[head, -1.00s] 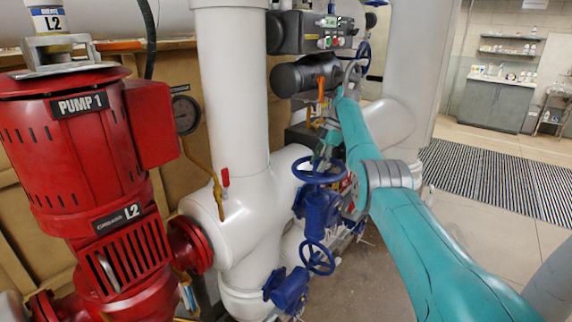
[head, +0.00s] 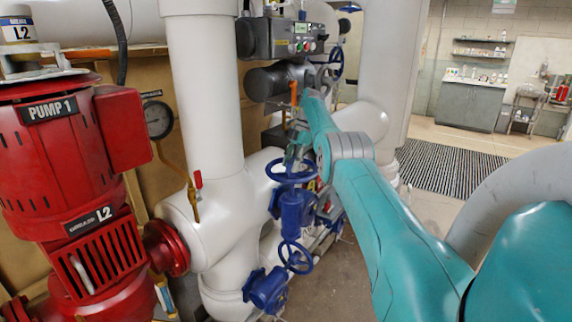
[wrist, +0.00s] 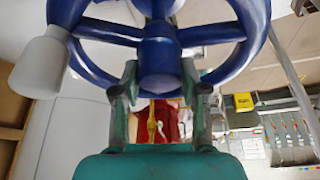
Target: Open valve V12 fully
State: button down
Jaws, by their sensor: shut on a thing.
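A blue handwheel (head: 291,171) tops a blue valve body (head: 291,208) beside the white pipe in the head view. My gripper (head: 298,153) is at this wheel's far side, partly hidden by my arm. In the wrist view, the blue handwheel (wrist: 235,30) fills the top, with its hub and spokes showing and a pale grey knob (wrist: 40,62) at left. The fingers of my gripper (wrist: 162,78) stand on both sides of the wheel's near part and are shut on it. The exact contact is hard to see. No V12 tag is legible.
A second blue handwheel (head: 296,257) sits lower, close by. A red pump (head: 75,165) stands at left, with a gauge (head: 158,119) and thick white pipe (head: 205,95) between. A control box (head: 290,38) is above. Open floor with a striped mat (head: 445,175) lies right.

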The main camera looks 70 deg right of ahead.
dwell(0.3)
jog(key=c, duration=0.6)
grip_release()
jog(key=shift+w, duration=0.15)
